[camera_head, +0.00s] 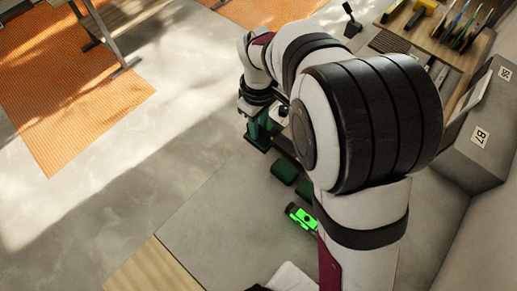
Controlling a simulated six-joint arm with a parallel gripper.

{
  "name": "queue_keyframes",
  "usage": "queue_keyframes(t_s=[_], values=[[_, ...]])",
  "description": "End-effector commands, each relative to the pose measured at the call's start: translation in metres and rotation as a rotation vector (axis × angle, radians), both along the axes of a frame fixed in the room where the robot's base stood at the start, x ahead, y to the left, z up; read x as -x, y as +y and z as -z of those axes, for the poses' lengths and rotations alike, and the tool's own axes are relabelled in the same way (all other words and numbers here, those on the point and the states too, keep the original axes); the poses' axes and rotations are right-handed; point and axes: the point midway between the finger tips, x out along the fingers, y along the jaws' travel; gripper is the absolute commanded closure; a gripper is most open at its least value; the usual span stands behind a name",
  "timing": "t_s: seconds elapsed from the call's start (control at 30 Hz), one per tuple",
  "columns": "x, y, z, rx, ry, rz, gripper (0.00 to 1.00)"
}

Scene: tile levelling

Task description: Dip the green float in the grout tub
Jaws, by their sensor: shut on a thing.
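My gripper (258,118) is at the end of the arm, seen from above and partly covered by my wrist. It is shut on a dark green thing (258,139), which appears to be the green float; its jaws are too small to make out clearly. The green thing is low over the grey floor; I cannot tell whether it touches anything. No grout tub can be clearly made out. A dark edge shows just right of the gripper, mostly hidden behind my arm.
Dark green blocks (284,171) and a bright green device (301,216) lie on a grey slab beside my arm. A wooden bench with tools (448,40) and grey bins (478,140) stand at the right. Orange mats (75,90) lie at the left. The grey floor at left centre is clear.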

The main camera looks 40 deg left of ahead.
Motion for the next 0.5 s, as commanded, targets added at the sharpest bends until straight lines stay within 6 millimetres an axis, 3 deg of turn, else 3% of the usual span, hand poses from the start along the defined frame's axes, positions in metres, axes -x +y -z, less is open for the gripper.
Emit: queue_keyframes(t_s=[0.17, 0.27, 0.37, 0.5], values=[[-0.003, -0.003, -0.002, -0.001, -0.001, 0.016, 1.00], [-0.018, -0.016, -0.010, -0.005, -0.006, 0.089, 1.00], [-0.043, -0.043, -0.026, -0.010, -0.014, 0.226, 1.00], [-0.078, -0.095, -0.054, -0.014, -0.028, 0.470, 1.00]])
